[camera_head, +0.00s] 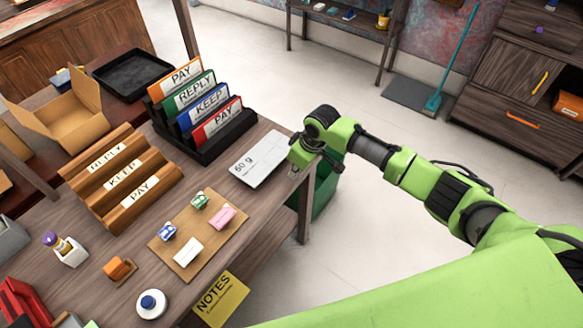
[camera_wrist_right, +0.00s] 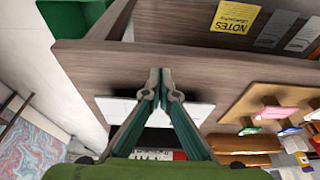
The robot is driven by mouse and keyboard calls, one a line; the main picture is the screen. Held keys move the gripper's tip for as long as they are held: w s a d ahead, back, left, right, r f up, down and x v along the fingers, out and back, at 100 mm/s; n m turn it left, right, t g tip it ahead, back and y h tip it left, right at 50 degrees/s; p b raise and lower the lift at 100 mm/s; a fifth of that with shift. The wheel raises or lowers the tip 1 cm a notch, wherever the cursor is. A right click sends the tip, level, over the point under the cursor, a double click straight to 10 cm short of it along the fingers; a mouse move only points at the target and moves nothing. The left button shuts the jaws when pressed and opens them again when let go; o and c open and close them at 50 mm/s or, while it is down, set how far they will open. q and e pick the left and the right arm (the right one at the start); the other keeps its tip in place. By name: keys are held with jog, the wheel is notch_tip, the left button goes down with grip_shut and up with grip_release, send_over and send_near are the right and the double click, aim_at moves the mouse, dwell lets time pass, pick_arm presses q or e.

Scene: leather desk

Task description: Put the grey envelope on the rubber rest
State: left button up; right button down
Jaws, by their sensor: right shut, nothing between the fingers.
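A flat pale grey-white rectangle marked "60 g" (camera_head: 258,158) lies at the right edge of the desk. I cannot tell whether it is the grey envelope or a letter scale. It also shows behind the fingers in the wrist view (camera_wrist_right: 198,112). My right gripper (camera_head: 296,168) is just right of it, over the desk edge. Its fingertips (camera_wrist_right: 160,82) meet with nothing between them. I cannot single out the rubber rest with certainty. My left gripper is out of view.
A black sorter (camera_head: 205,135) holds labelled folders behind the pale rectangle. A wooden stepped rack (camera_head: 122,180) stands left. A tan board (camera_head: 200,245) carries several small coloured pieces. A yellow NOTES sheet (camera_head: 220,298) hangs at the front. A green bin (camera_head: 322,190) stands below the desk's right edge.

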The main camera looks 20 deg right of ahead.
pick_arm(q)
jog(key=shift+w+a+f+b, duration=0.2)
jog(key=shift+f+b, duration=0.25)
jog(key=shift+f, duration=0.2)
pick_arm(e)
jog(key=v, duration=0.8)
jog(key=shift+w+r, duration=0.2)
jog(key=shift+r, duration=0.05)
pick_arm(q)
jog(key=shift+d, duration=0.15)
pick_arm(e)
jog(key=shift+a, duration=0.1)
dwell(3.6)
